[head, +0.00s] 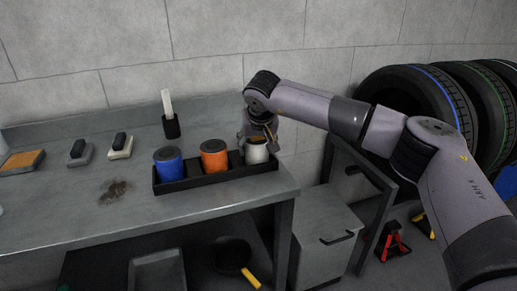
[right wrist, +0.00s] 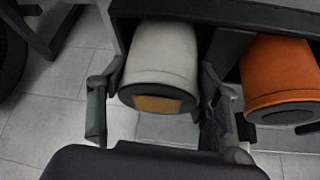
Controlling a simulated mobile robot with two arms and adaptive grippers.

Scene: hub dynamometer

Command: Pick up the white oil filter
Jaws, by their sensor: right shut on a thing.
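The white oil filter (head: 257,153) is at the right end of a black tray (head: 215,178) on the workbench, beside an orange filter (head: 214,157) and a blue filter (head: 169,166). My right gripper (head: 259,135) is over it from above, shut on it. In the right wrist view the white filter (right wrist: 162,65) shows between the two fingers (right wrist: 160,105), with a tan patch on its end. The orange filter (right wrist: 280,80) is close to the right finger. Whether the white filter still touches the tray floor is hidden. My left gripper is not in view.
A black holder with a white upright piece (head: 170,122) stands behind the tray. Dark and white blocks (head: 121,147) and an orange-topped pad (head: 22,161) lie at left. A grey cabinet (head: 325,235) and tyres (head: 425,100) stand at right.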

